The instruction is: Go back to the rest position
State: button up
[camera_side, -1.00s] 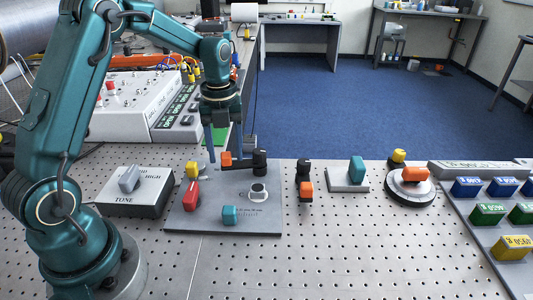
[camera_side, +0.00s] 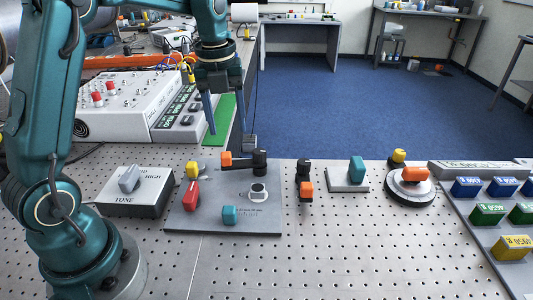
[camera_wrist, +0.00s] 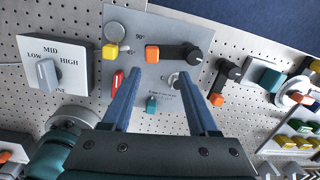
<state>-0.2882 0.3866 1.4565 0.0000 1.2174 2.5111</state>
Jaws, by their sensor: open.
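My gripper (camera_side: 230,138) is open and empty, with its two blue fingers pointing down and apart. In the side view it hangs above the back edge of the grey valve panel (camera_side: 260,219), clear of the knobs. In the wrist view my gripper (camera_wrist: 158,72) spreads its fingers over the same panel, with nothing between them. The panel carries a black lever with an orange end (camera_side: 226,159), a yellow knob (camera_side: 192,170), a red handle (camera_side: 191,194) and a teal knob (camera_side: 229,215).
A TONE box (camera_side: 133,194) with a grey knob stands left of the panel. To the right are a black-and-orange handle (camera_side: 305,188), a teal knob on a plate (camera_side: 356,170), a round dial (camera_side: 410,188) and a coloured button panel (camera_side: 480,222). The perforated table front is clear.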

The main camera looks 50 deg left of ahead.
jog(key=s+d+r+n+t, duration=0.3)
jog(key=s+d+r+n, duration=0.3)
jog(key=s+d+r, duration=0.15)
jog(key=s+f+n, duration=0.2)
jog(key=s+n, duration=0.2)
jog(key=n, duration=0.5)
jog(key=s+d+f+n+t, duration=0.1)
jog(key=s+f+n, duration=0.2)
jog(key=n, duration=0.7)
jog(key=shift+s+d+t, duration=0.3)
jog(key=shift+s, duration=0.3)
jog(key=shift+f, duration=0.1)
